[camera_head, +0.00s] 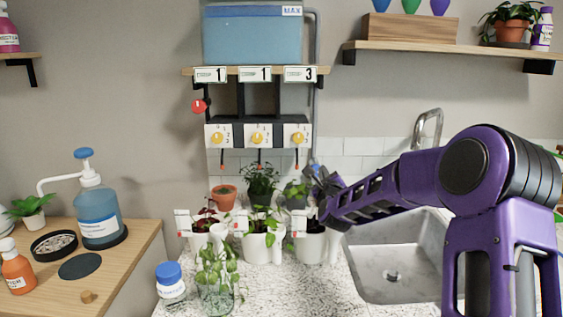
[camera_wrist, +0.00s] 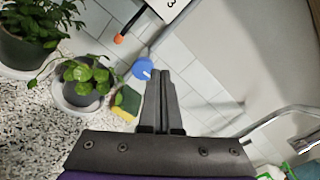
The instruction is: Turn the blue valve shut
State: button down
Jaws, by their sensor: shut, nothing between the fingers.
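The blue valve (camera_wrist: 142,70) is a round blue knob with a pale mark, on a grey pipe against the white tiles. It shows just left of my fingertips in the wrist view, and I cannot tell if they touch it. In the head view a small part of the blue valve (camera_head: 315,166) shows above my gripper (camera_head: 318,185). In the wrist view my gripper (camera_wrist: 161,74) has its two dark fingers together with nothing between them. Part of the valve is hidden by the gripper in the head view.
A potted plant (camera_wrist: 84,82) and a yellow-green sponge (camera_wrist: 126,102) are near the fingers. The faucet (camera_head: 428,125) and sink (camera_head: 390,265) are on the right. Several potted plants stand on the counter below the yellow dials (camera_head: 257,138). A water tank (camera_head: 252,38) is above.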

aim_at(317, 164)
jog(key=w+m, duration=0.1)
jog(key=w, duration=0.6)
jog(key=shift+w+a+f+m, duration=0.2)
jog(key=shift+a+f+m, duration=0.1)
jog(key=shift+a, duration=0.1)
